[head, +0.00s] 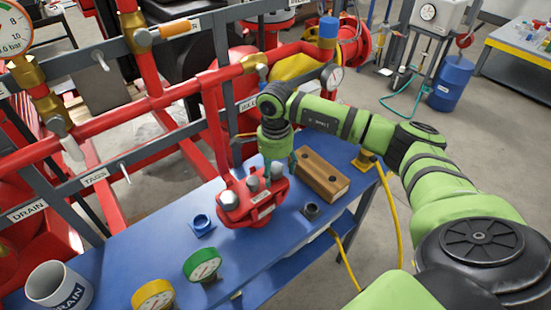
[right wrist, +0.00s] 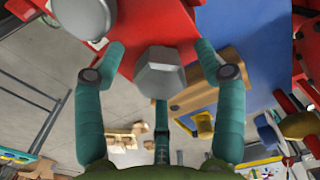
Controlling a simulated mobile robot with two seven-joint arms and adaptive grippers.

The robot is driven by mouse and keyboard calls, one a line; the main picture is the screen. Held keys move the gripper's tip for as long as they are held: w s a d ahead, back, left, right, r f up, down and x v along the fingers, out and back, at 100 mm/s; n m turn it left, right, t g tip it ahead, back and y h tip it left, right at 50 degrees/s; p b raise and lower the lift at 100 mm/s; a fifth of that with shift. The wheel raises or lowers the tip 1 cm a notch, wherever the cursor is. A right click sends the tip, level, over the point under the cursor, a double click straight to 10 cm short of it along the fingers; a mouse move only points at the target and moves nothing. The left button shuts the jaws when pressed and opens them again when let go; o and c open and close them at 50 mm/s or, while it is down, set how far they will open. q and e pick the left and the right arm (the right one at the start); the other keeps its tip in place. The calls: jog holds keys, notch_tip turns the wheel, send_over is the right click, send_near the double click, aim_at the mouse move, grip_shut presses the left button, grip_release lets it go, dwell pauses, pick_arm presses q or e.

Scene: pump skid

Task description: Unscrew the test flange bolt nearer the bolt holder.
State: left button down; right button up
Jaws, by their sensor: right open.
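The red test flange (head: 262,212) sits on the blue bench, with several large grey hex bolts standing in its top. The bolt holder (head: 322,178), a brown wooden block with dark holes, lies just right of it. The bolt nearer the holder (head: 277,170) is partly hidden by my right gripper (head: 279,161), which points down over it. In the right wrist view this bolt's hex head (right wrist: 160,76) lies between the spread teal fingers, with a visible gap on each side. My right gripper is open and empty. My left gripper is out of view.
Red pipes (head: 140,110) and grey rails run behind the flange.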

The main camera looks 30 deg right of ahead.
jog(key=shift+f, duration=0.1)
jog(key=c, duration=1)
jog(key=shift+c, duration=1.4)
jog(key=shift+o, duration=1.1)
jog(key=shift+c, duration=1)
jog(key=shift+f+n+b, duration=0.15)
jog(key=shift+n+b, duration=0.65)
jog(key=n+b, duration=0.3)
jog(key=n, duration=0.2)
jog(key=shift+n, duration=0.3)
jog(key=n+b, duration=0.3)
jog(key=n, duration=0.4)
jog(key=shift+n+b, duration=0.4)
jog(key=o, duration=1.2)
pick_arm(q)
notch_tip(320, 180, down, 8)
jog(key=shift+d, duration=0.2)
pick_arm(e)
jog(key=shift+o, duration=0.2)
jog(key=shift+r, duration=0.2)
